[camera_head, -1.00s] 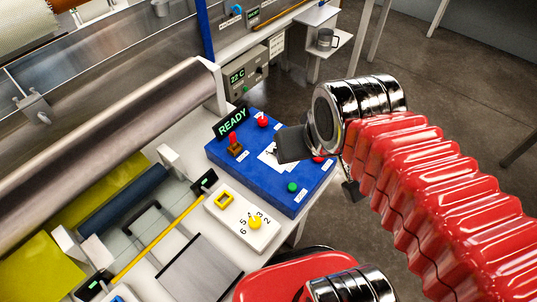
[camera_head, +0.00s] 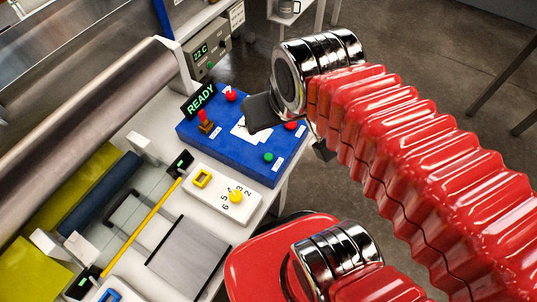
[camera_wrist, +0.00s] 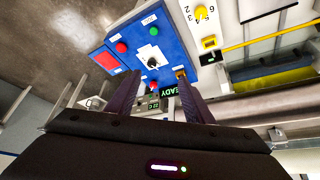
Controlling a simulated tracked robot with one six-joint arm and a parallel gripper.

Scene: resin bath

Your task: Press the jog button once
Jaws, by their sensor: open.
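The blue control panel (camera_head: 230,152) is on the white bench, left of my arm. It carries a green button (camera_head: 268,157), a red button (camera_head: 230,95) near the lit READY sign (camera_head: 199,99), another red button (camera_head: 291,126) and a red-tipped lever (camera_head: 204,121). Labels are too small to read, so I cannot tell which is the jog button. My gripper (camera_head: 258,112) hangs over the panel, partly hiding its white plate. In the wrist view my gripper (camera_wrist: 161,77) is open and empty, with the green button (camera_wrist: 140,31) beyond its fingers. I see no contact.
A white box with a yellow dial (camera_head: 235,196) is in front of the panel. A metal roller (camera_head: 100,105), yellow rod (camera_head: 140,228) and blue roller (camera_head: 103,187) lie left. A 22 C controller (camera_head: 205,54) stands behind. Open floor is at the right.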

